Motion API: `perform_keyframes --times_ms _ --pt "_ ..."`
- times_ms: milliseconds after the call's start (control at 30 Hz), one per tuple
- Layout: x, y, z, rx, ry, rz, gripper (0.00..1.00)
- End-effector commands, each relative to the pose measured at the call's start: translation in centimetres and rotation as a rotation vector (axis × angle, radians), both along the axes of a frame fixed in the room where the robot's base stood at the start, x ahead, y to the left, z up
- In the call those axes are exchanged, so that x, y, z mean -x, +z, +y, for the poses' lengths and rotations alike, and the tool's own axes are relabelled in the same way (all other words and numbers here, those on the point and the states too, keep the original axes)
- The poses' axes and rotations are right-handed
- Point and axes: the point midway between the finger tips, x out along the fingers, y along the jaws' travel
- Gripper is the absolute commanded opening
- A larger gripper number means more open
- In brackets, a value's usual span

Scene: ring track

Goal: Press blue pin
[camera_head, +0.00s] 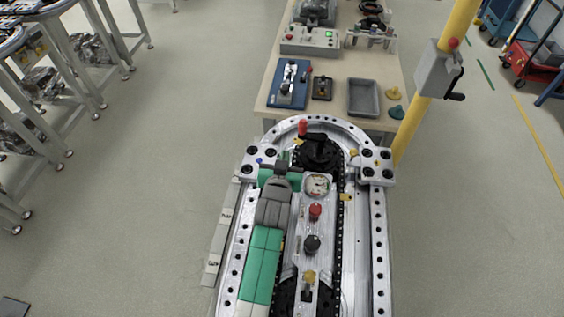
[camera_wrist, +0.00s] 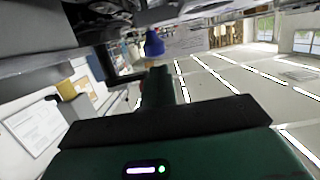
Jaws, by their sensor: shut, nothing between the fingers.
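The blue pin shows in the wrist view as a dark blue tapered piece (camera_wrist: 153,43), just beyond the fingertips. In the head view a small blue spot (camera_head: 259,160), likely the same pin, sits on the silver block at the left of the track. My gripper (camera_wrist: 158,76) is shut with nothing in it, its narrow green-black fingers pointing toward the blue pin. They look close to it, but I cannot tell whether they touch. In the head view my arm lies along the track's left side, and the fingertips are not clear.
The silver track (camera_head: 379,245) carries a pressure gauge (camera_head: 317,185), a red knob (camera_head: 315,210), a black knob (camera_head: 312,243) and a red-handled black lever (camera_head: 303,128). Behind stands a table with a grey tray (camera_head: 363,97) and a blue fixture (camera_head: 289,82). A yellow post (camera_head: 411,130) rises at right.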

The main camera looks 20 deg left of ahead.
Motion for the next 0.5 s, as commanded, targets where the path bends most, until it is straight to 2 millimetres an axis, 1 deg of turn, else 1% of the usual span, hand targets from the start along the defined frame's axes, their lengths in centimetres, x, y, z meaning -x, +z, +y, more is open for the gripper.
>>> perform_keyframes --times_ms 33,100,167,300,400,500 --pt "-0.1 2.1 -0.1 -0.001 -0.001 -0.004 0.00" --pt "-0.1 4.1 -0.2 -0.001 -0.003 -0.005 0.00" --pt "1.3 3.5 -0.5 0.002 -0.001 -0.002 0.00" --pt "4.6 4.3 -1.3 0.001 -0.002 -0.002 0.00" --pt "6.5 4.8 -1.8 0.001 -0.002 -0.003 0.00" --pt "8.0 5.1 -2.2 0.000 -0.002 -0.004 0.00"
